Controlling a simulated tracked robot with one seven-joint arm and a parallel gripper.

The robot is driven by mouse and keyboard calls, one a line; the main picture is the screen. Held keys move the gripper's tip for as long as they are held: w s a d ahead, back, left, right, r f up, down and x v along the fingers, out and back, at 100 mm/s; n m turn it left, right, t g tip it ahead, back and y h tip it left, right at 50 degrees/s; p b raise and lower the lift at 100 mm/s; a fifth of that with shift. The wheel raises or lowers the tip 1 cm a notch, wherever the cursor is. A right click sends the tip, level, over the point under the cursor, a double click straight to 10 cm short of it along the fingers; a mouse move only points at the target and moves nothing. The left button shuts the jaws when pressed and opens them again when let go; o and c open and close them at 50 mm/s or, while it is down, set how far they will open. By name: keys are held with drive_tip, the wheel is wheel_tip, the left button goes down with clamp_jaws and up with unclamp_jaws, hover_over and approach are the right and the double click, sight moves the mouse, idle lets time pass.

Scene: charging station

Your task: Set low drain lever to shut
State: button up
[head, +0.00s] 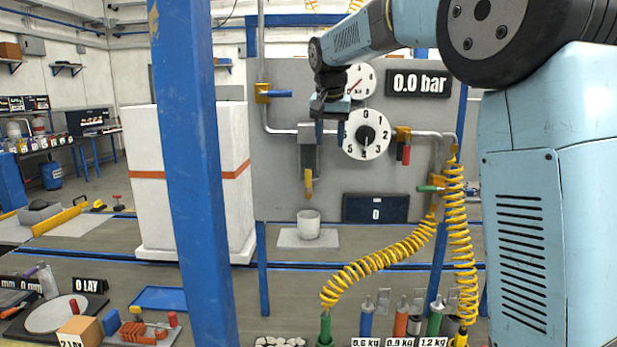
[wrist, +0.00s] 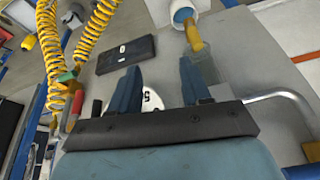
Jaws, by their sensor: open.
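My gripper (head: 330,132) is open and empty in front of the wall panel, just left of the white numbered dial (head: 366,134). Its two blue fingers are spread in the wrist view (wrist: 160,85). No label shows which one is the low drain. My gripper is apart from both.
A blue lever (head: 279,94) points right on the left pipe. A yellow-tipped spout (head: 308,183) hangs over a white cup (head: 308,223). Yellow coiled hoses (head: 459,240) hang near the green lever. A blue post (head: 186,170) stands at left. The gauge reads 0.0 bar (head: 418,82).

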approach(307, 169)
drive_tip(key=s+r, duration=0.1)
drive_tip(key=shift+h, duration=0.3)
drive_tip(key=x, duration=1.3)
drive_tip(key=shift+w+a+f, duration=0.2)
drive_tip(key=shift+w, duration=0.25)
clamp_jaws()
drive_tip(key=shift+d, duration=0.15)
drive_tip(key=shift+a, duration=0.25)
